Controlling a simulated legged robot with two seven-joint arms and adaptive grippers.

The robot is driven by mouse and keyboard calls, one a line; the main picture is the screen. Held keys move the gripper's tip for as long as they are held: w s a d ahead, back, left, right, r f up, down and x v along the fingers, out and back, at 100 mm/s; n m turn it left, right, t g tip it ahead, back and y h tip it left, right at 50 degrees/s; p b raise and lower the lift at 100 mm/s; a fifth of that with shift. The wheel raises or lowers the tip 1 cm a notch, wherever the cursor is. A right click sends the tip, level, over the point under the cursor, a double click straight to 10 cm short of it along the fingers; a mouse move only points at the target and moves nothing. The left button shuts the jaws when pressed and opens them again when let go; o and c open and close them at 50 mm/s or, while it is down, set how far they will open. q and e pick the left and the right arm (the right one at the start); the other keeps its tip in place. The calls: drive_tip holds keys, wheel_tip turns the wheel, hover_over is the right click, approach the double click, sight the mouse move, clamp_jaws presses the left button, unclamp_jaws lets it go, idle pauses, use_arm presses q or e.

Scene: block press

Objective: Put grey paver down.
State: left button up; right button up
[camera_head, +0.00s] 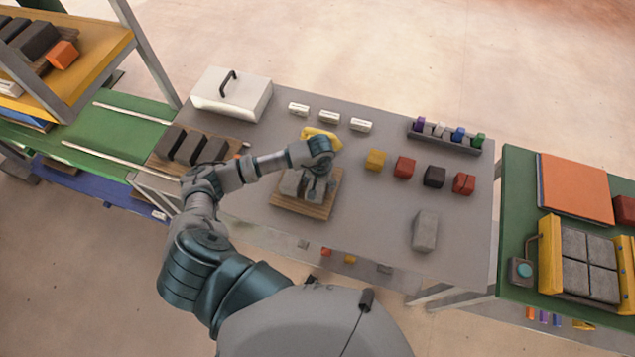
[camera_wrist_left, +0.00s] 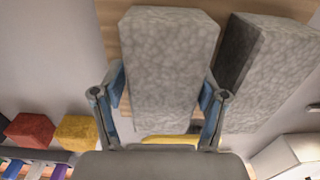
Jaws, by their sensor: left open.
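A grey paver (camera_wrist_left: 168,65) lies on a wooden board (camera_head: 303,208) in the middle of the grey table. My left gripper (camera_head: 318,190) is over the board from above. In the left wrist view my left gripper (camera_wrist_left: 160,103) is open, with one finger on each side of this paver. Whether the fingers touch its sides I cannot tell. A second grey paver (camera_wrist_left: 275,75) lies beside it on the board, outside the fingers. Another grey paver (camera_head: 425,230) stands alone at the right of the table. My right gripper is not in view.
A yellow object (camera_head: 321,137) lies just behind the board. Yellow (camera_head: 375,159), red (camera_head: 404,166) and black (camera_head: 434,176) blocks stand to the right. A white box (camera_head: 231,95) is at the back left. Dark pavers (camera_head: 190,147) lie left, beside my arm. The table's front right is mostly clear.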

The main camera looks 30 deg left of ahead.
use_arm(q)
drive_tip(key=shift+d+r, duration=0.1)
drive_tip(key=shift+d, duration=0.2)
drive_tip(key=shift+a, duration=0.4)
drive_tip(key=shift+a+r, duration=0.1)
drive_tip(key=shift+r, duration=0.25)
drive_tip(key=r, duration=0.7)
drive_tip(key=r+b, duration=0.1)
drive_tip(key=r, duration=0.2)
drive_tip(key=shift+d+r, duration=0.35)
drive_tip(key=shift+a+r, duration=0.15)
drive_tip(key=shift+r, duration=0.1)
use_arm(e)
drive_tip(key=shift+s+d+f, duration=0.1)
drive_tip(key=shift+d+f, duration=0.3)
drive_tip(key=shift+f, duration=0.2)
use_arm(q)
drive_tip(key=shift+s, duration=0.1)
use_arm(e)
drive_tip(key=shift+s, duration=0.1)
